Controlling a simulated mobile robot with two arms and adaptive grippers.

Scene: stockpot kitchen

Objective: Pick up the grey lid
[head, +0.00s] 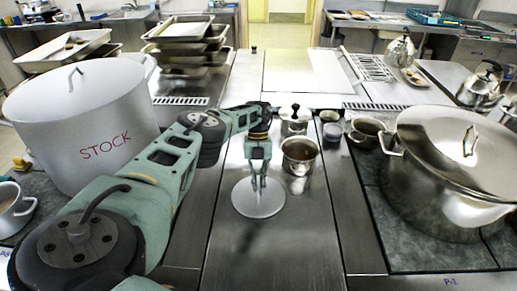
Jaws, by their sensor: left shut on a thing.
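The grey lid (258,203) is a flat round disc in the middle of the head view, over the steel counter strip. My left gripper (259,183) is above it, pointing down, shut on the lid at its centre. The fingers hide the lid's handle. A dark shadow lies on the counter in front of the lid, and the lid looks raised off the surface. My right gripper is not in view.
A steel pot (300,155) stands just behind the lid to the right, with small containers (332,130) beyond. A large STOCK pot (82,120) is at left, and a large lidded pot (452,185) is at right. The counter's front strip (270,265) is clear.

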